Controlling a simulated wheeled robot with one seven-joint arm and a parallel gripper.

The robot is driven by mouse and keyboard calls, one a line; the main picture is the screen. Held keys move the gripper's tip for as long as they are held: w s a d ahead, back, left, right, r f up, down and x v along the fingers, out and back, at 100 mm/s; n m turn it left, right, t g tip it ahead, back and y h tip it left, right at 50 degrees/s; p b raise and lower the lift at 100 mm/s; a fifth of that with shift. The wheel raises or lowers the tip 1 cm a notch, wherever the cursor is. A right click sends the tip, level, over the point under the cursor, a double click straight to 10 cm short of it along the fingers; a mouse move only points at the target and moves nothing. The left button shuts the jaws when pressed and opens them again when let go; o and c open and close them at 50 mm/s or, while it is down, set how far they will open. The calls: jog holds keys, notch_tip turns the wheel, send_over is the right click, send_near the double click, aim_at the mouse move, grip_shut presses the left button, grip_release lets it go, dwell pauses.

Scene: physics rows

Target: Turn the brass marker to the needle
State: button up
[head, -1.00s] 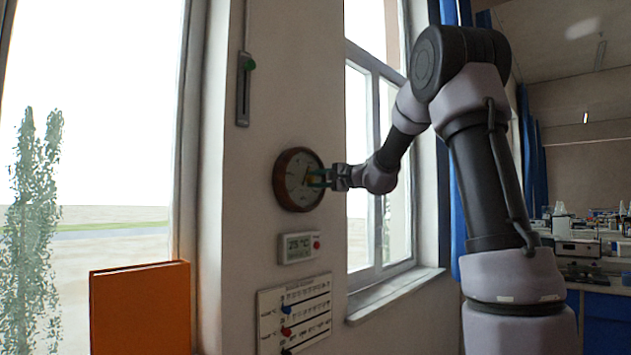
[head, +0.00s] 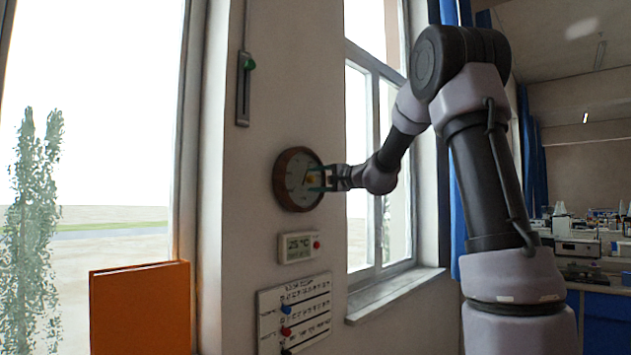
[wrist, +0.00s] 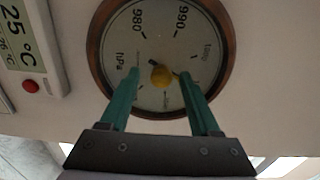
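A round barometer (head: 282,180) with a brown wooden rim hangs on the wall pillar; it also fills the top of the wrist view (wrist: 97,58). At its centre is a yellow brass knob (wrist: 162,76). A thin dark pointer (wrist: 149,64) shows up and left of the knob. I cannot clearly tell the brass marker's pointer from the needle. My gripper (wrist: 160,74) has two green fingers, one on each side of the knob, with a visible gap on both sides. It is open and holds nothing. It also shows at the dial in the head view (head: 318,178).
Below the barometer are a thermometer display (head: 298,247) with a red button and a panel (head: 294,312) of sliders. A vertical slider with a green knob (head: 250,64) is above left. An orange board (head: 140,308) stands at lower left. Windows flank the pillar.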

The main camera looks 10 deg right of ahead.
jog(key=v, duration=1)
jog(key=shift+s+d, duration=0.2)
jog(key=shift+s, duration=0.1)
jog(key=s+a+f+n+g, duration=0.2)
jog(key=s+a+f+g, duration=0.1)
jog(key=s, duration=0.5)
jog(key=s+a+f+n+g, duration=0.2)
jog(key=s+a+f+g, duration=0.15)
jog(key=s, duration=0.35)
jog(key=s+d+f+n+h, duration=0.1)
jog(key=s+d+f+h, duration=0.2)
jog(key=s, duration=0.5)
jog(key=s+d+f+n+h, duration=0.1)
jog(key=s+d+f+h, duration=0.1)
jog(key=s+f+h, duration=0.3)
jog(key=s+f+g, duration=0.1)
jog(key=s, duration=0.2)
jog(key=shift+d+f+h, duration=0.3)
jog(key=shift+d, duration=0.1)
